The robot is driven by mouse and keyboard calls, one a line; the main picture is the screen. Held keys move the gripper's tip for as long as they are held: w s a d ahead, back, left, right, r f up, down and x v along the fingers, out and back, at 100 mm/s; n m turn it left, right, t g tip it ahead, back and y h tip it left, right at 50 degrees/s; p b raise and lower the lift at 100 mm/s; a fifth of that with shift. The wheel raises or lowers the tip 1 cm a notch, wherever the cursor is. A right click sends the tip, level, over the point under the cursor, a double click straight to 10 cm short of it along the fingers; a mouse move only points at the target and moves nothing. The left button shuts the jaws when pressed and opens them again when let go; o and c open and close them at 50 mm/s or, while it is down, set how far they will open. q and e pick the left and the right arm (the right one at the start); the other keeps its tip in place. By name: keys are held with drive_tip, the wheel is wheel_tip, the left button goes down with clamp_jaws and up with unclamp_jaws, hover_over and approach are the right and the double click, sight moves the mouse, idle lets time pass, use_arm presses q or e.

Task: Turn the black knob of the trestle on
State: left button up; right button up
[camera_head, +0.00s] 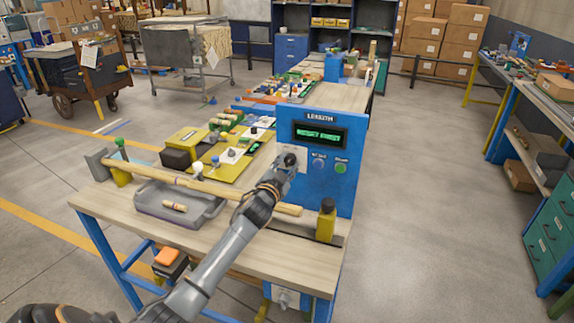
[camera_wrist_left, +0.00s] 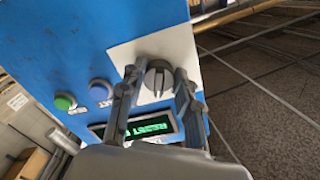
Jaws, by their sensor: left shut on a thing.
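The black knob (camera_wrist_left: 157,78) sits on a pale square plate on a blue panel, between the two fingers of my left gripper (camera_wrist_left: 156,84) in the left wrist view. My left gripper is shut on it. In the head view my left gripper (camera_head: 284,166) reaches the lower left of the blue panel box (camera_head: 319,185) and covers the knob. A pale plate (camera_head: 300,153) shows beside the gripper. The panel's display (camera_head: 320,135) shows green text. My right gripper is not in view.
A blue button (camera_head: 319,163) and a green button (camera_head: 341,167) sit right of the gripper. A yellow post (camera_head: 326,222) stands at the bench's right. Open floor lies to the right.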

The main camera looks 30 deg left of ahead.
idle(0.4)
use_arm(q)
drive_tip(key=o, duration=1.2)
drive_tip(key=shift+c, duration=0.2)
drive_tip(key=v, duration=1.2)
drive_tip(key=shift+f, duration=0.1)
